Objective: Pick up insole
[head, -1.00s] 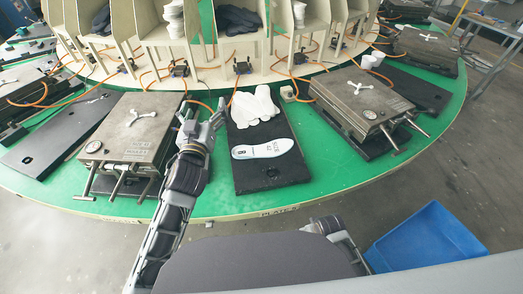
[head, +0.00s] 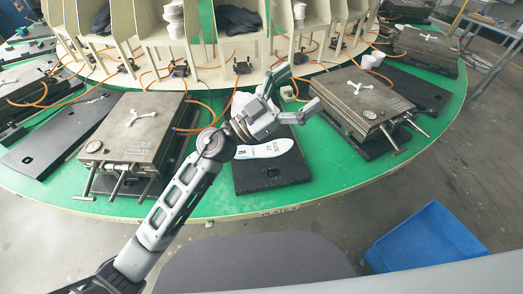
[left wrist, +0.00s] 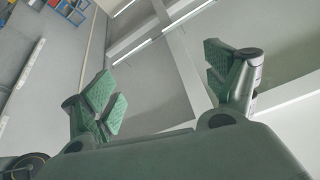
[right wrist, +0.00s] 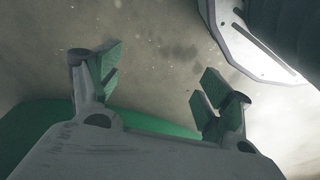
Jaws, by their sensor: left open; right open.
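A white insole (head: 265,149) with dark print lies flat on a black board (head: 271,177) at the near edge of the green round table. My left gripper (head: 303,90) is open and empty, above and beyond the insole, with its fingers pointing to the right.
Metal moulds stand left (head: 137,130) and right (head: 362,98) of the board. A blue bin (head: 425,243) is on the floor at the right. Orange hoses (head: 203,105) run behind.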

